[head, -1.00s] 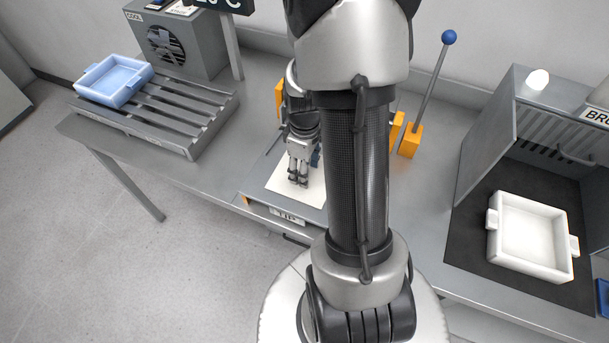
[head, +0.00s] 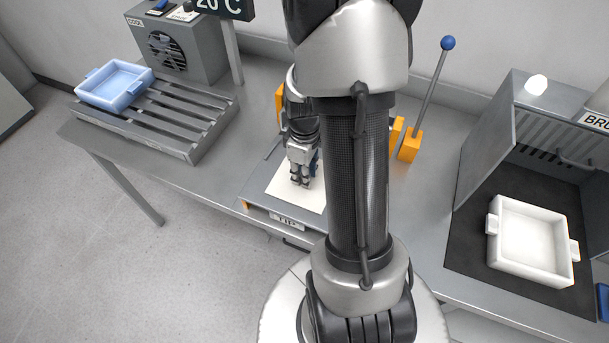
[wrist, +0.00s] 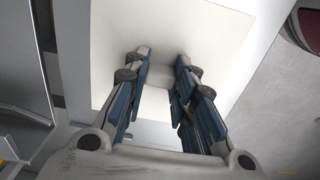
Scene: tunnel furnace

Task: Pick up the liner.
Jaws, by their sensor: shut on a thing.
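The liner (head: 284,194) is a flat cream-white sheet lying on a grey station on the bench. It also shows as a large pale square in the wrist view (wrist: 205,35). My gripper (head: 300,181) points down over the sheet's middle. In the wrist view my gripper (wrist: 161,68) has its blue-padded fingers on either side of a small pale raised part of the liner, shut on it. Whether the sheet is clear of the station surface cannot be told. My arm hides the sheet's right part in the head view.
A blue tray (head: 116,84) sits on a slatted rack (head: 190,118) at left, by a fan box (head: 168,45). A lever with a blue knob (head: 448,43) stands behind right.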

